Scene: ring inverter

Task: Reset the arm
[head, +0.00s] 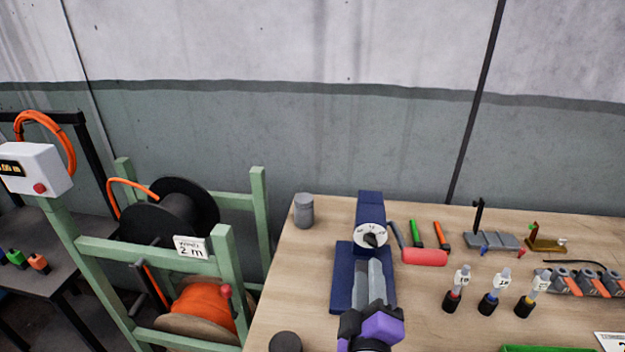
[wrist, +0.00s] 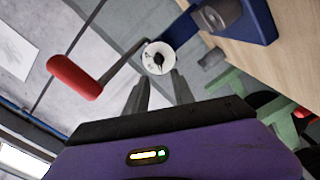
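My gripper (head: 375,268) is over the near part of a blue bench device (head: 370,208) in the head view. Its two grey fingers point at the device's white dial (head: 370,236). In the wrist view the fingers (wrist: 160,84) stand apart with nothing between them, and the dial (wrist: 158,58) shows just beyond. The device's arm ends in a red handle (head: 425,257), which lies to the right of the dial. The handle also shows in the wrist view (wrist: 75,77), joined to the device by a grey lever (wrist: 150,45). My gripper hides part of the device's base.
The wooden table (head: 300,270) holds a grey cylinder (head: 303,211), green and orange-handled tools (head: 428,234), small labelled bottles (head: 490,303) and a grey stand (head: 490,240). A green reel rack (head: 228,270) stands left of the table. A wall is behind.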

